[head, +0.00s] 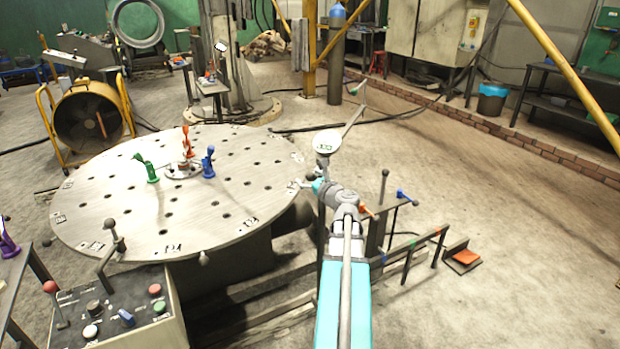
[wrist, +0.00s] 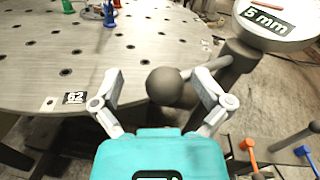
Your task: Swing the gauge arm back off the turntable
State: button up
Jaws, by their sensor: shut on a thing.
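The round turntable (head: 130,215), with rows of holes, fills the left-middle of the head view. The gauge arm (head: 352,118) stands at its right edge. In the head view the bar points up and right, over floor. A handle with a dark ball knob (wrist: 165,87) reaches left from the arm's post. My gripper (wrist: 158,82) is shut on the knob, beside the turntable's rim; its fingertips look small in the head view (head: 300,184).
Green, red and blue clamps (head: 207,162) stand on the turntable. A control box (head: 125,310) is at the front left. A rack with orange and blue levers (head: 403,194) stands close on the right. Open floor (head: 480,180) lies beyond, bounded by a low brick kerb (head: 480,126).

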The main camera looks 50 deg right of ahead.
jog(key=shift+s+a, duration=0.1)
jog(key=v, duration=1.2)
dwell(0.9)
jog(key=w+a+f+n+g+y, duration=0.2)
jog(key=w+a+f+n+y, duration=0.1)
jog(key=w+a+n, duration=0.4)
jog(key=w+a+f+n+g+y, duration=0.2)
jog(key=w+a+f+n+y, duration=0.15)
jog(key=a, duration=0.55)
jog(key=w+a+f+n+g+y, duration=0.2)
jog(key=w+a+f+n+y, duration=0.15)
jog(key=a+n, duration=0.3)
jog(key=s+a+f+n+g+h, duration=0.15)
jog(key=a+f+n+g, duration=0.35)
jog(key=a+n, duration=0.7)
jog(key=s+a+f+n+g+h, duration=0.1)
jog(key=a+f+n+g+h, duration=0.2)
jog(key=a+n+g, duration=0.85)
jog(key=a+r+m+t+p, duration=0.1)
jog(key=a+r+t+p, duration=0.1)
jog(key=r+p, duration=0.6)
jog(key=a+r+m+t+p, duration=0.2)
jog(key=r+t+p, duration=0.1)
jog(key=r+p, duration=0.6)
jog(key=shift+r+p, duration=0.25)
jog(key=shift+p, duration=0.35)
